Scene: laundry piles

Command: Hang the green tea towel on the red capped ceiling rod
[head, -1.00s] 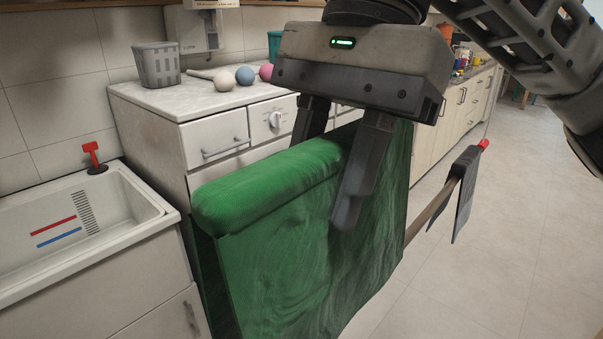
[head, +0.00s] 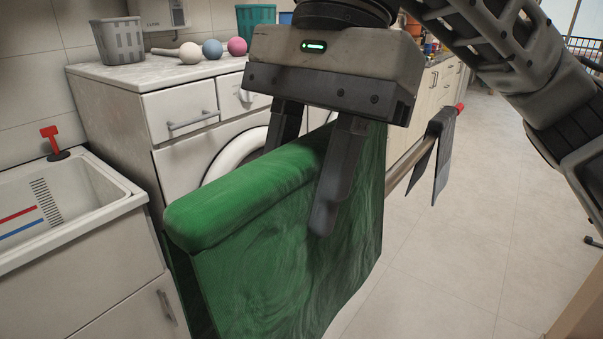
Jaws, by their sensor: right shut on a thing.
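The green tea towel (head: 275,250) hangs folded over at its top, with a thick rounded fold sloping from lower left to upper right. My right gripper (head: 298,190) is above it, pointing down, shut on the towel near the fold, one finger on each side. The ceiling rod (head: 402,163) comes out from behind the towel's right edge and ends in a red cap (head: 460,107). The rest of the rod is hidden, so I cannot tell whether it lies inside the fold. My left gripper is out of view.
A grey cloth (head: 437,150) hangs over the rod near the red cap. Behind stand a white washer (head: 175,170), a basket (head: 119,42) and several balls on its top. A sink (head: 85,205) is at left.

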